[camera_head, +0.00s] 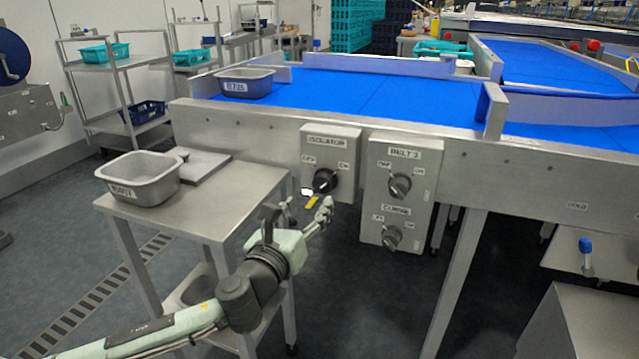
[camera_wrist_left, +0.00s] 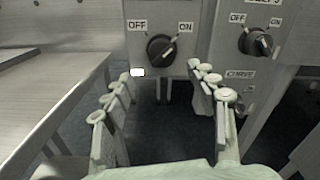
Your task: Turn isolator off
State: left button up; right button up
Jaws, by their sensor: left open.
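The isolator box (camera_head: 345,138) is a grey panel on the conveyor's side, labelled ISOLATOR, with OFF at left and ON at right. Its black rotary knob (camera_head: 325,181) is also in the left wrist view (camera_wrist_left: 161,49), upper middle, with its mark pointing up and right toward ON. My left gripper (camera_head: 317,201) is just below and in front of the knob. In the left wrist view my left gripper (camera_wrist_left: 160,84) is open and empty, its fingers spread to either side below the knob, not touching it. My right gripper is not in view.
A second panel (camera_head: 404,155) with two more knobs, labelled BELT and CURVE, sits close on the right. A steel table (camera_head: 240,190) with a grey tub (camera_head: 138,178) stands close on the left. The blue conveyor belt (camera_head: 400,98) runs above. Floor is open below the panels.

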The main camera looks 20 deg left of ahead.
aim_at(320, 189)
pick_arm(q)
jog(key=w, duration=0.6)
jog(key=shift+w+d+r, duration=0.2)
jog(key=shift+r, duration=0.05)
jog(key=shift+w, duration=0.55)
jog(key=c, duration=1.2)
jog(key=shift+o, duration=0.2)
